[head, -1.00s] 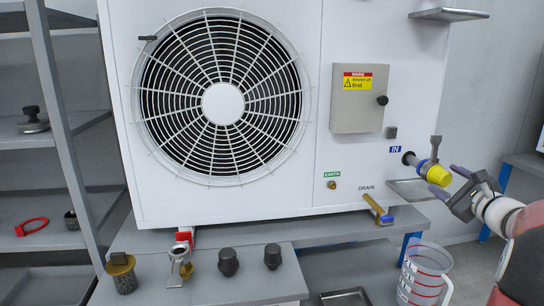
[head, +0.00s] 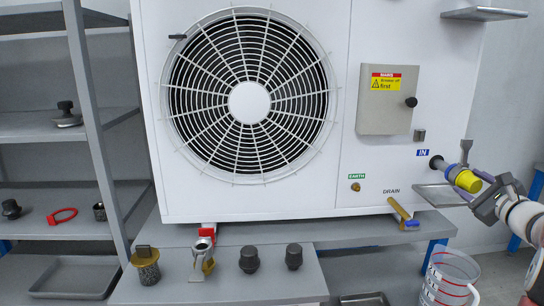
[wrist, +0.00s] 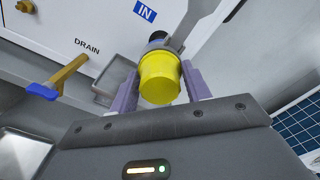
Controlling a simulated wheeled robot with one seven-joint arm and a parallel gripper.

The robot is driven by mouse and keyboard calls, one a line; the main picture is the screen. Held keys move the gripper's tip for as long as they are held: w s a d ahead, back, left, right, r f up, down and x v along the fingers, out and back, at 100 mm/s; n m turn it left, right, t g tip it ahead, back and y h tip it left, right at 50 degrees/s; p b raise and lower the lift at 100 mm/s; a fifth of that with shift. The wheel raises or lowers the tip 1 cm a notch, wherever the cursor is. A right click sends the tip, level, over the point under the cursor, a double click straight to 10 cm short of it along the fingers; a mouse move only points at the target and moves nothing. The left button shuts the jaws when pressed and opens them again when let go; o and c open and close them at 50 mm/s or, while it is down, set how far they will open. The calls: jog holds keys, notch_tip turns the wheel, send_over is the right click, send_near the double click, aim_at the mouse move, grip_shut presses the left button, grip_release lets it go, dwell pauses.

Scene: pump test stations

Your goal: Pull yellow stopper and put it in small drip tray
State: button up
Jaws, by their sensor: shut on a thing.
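The yellow stopper (head: 467,181) is at the outer end of the short IN fitting, which has a grey lever, at the right of the white unit. My gripper (head: 463,178) is shut on it. In the wrist view the yellow stopper (wrist: 160,78) sits between my two purple fingers (wrist: 160,88), in line with the dark IN port behind it. I cannot tell how far it sits in the fitting. A small grey tray (head: 436,195) is fixed below the IN port; it also shows in the wrist view (wrist: 116,78).
The brass drain valve (head: 399,208) with a blue handle is left of the tray. A measuring jug (head: 448,280) stands below, and another tray (head: 362,300) lies beside it. A larger tray (head: 75,277) is on the left shelf. Dark plugs stand on the front bench.

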jog(key=shift+s+d+b, duration=0.15)
jog(key=shift+s+b, duration=0.8)
jog(key=shift+s, duration=0.85)
dwell(0.4)
jog(key=shift+s+d+b, duration=0.15)
jog(key=shift+s+b, duration=0.45)
jog(key=shift+s, duration=0.8)
